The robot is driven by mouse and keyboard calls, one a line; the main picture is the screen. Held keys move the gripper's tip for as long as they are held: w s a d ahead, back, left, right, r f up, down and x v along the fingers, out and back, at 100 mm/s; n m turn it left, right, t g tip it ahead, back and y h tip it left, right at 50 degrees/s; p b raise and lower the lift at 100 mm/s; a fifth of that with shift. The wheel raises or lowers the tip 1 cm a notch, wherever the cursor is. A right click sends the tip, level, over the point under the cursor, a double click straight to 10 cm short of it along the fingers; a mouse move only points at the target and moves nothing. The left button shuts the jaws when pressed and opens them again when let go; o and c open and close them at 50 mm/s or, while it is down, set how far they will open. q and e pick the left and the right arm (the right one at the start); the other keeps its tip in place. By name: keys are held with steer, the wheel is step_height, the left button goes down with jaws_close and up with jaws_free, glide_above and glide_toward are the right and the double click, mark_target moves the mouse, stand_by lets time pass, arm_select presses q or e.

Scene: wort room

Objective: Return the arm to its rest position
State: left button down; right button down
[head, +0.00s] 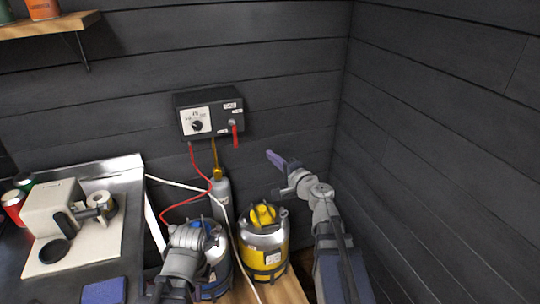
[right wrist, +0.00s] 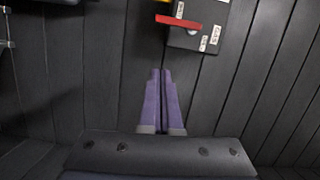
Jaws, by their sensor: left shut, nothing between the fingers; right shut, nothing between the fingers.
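My right gripper (head: 276,158) is in the air in front of the dark wall, right of and below the black control box (head: 210,114). Its purple fingers are shut and empty. In the right wrist view the shut fingers (right wrist: 162,100) lie together with bare wall behind them; the box (right wrist: 199,27) and its red lever (right wrist: 179,22) are beyond the tips. My left arm reaches in at the bottom, in front of the blue keg (head: 217,262). The left gripper (head: 200,229) is near the keg's top, shut, with its fingers hard to make out against it.
A yellow keg (head: 264,245) stands right of the blue keg, on a wooden surface. A grey cylinder (head: 221,192) stands behind them. Red and white hoses run nearby. A worktop (head: 127,190) with a beige machine (head: 53,209) is at left. A wall rises close to my right arm.

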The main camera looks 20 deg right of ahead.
stand_by(0.3)
steer(key=s+a+f+n+g+y+p, duration=0.1)
steer(key=s+a+f+n+g, duration=0.25)
steer(key=a, duration=0.35)
steer(key=s+a+f+n+g+y+p, duration=0.1)
steer(key=s+a+f+n+g+p, duration=0.2)
steer(key=a, duration=0.4)
steer(key=s+a+f+n+g+y, duration=0.1)
steer(key=s+a+f+n+g, duration=0.1)
steer(key=s+a+n+g, duration=0.4)
steer(key=s+d+f+n+g+h+p, duration=0.1)
steer(key=s+f+n+g+h, duration=0.1)
steer(key=s+h, duration=0.2)
steer(key=s+d+f+n+g+h+p, duration=0.1)
steer(key=s+f+n+g+h+p, duration=0.1)
steer(key=s+h, duration=0.3)
steer(key=shift+s+d+f+n+g, duration=0.3)
steer(key=shift+s+f+n+g, duration=0.4)
steer(key=shift+s, duration=1.25)
steer(key=shift+f, duration=0.1)
